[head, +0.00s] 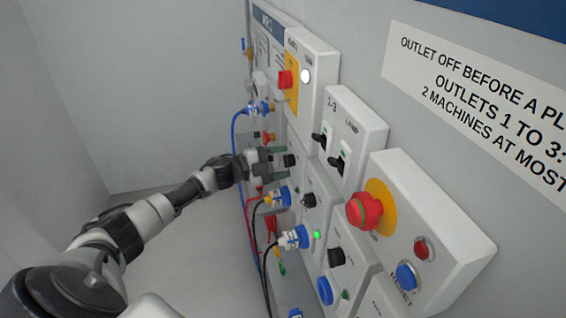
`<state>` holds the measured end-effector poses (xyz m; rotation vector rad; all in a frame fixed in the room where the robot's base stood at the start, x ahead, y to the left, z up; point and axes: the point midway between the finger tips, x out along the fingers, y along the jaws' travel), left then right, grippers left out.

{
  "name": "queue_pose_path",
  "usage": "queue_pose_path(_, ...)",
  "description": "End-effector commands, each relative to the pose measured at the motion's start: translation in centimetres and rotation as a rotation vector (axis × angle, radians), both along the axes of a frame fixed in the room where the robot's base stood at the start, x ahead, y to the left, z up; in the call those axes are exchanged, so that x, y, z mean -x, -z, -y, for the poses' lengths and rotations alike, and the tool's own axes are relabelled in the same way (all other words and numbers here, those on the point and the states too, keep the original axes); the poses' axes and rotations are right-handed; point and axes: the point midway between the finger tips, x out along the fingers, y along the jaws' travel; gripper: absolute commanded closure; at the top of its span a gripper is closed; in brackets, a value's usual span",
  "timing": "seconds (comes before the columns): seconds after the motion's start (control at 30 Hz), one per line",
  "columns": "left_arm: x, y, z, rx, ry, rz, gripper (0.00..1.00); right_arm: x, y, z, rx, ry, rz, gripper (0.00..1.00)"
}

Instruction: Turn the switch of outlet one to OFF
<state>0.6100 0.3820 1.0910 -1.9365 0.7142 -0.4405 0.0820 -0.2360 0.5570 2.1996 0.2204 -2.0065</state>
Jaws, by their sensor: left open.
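A column of outlet boxes runs down the wall, with black rotary switches on them: an upper switch (290,160), a middle switch (308,200) and a lower switch (336,257). Their outlet numbers are not readable, so I cannot tell which is outlet one. My left gripper (283,162) is open, with its fingers reaching toward the upper switch. I cannot tell whether they touch it. Blue plugs sit at the boxes, including a middle plug (279,196) and a lower plug (296,238). A green light (317,235) is lit near the lower plug. My right gripper is not in view.
A box labelled 1-3 and LAMP (359,124) has two black toggles. A red emergency button (364,211) and a blue RESET button (406,276) are at right. Cables (237,140) hang beside my arm. The floor at left is clear.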

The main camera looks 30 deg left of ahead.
Motion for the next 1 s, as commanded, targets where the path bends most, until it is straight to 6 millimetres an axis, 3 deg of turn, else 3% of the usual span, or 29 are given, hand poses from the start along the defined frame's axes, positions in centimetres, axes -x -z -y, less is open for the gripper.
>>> queue_pose_path(0.3, 4.8, 0.7, -4.1, -0.004, -0.001, -0.006, 0.37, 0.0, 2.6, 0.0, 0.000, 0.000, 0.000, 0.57)
queue_pose_path(0.5, 7.0, 0.4, -6.0, -0.001, 0.000, -0.005, 0.37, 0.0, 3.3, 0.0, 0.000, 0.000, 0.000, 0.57)
queue_pose_path(1.0, 7.7, 0.1, -6.6, 0.000, 0.000, -0.002, 0.37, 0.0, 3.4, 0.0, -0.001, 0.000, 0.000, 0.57)
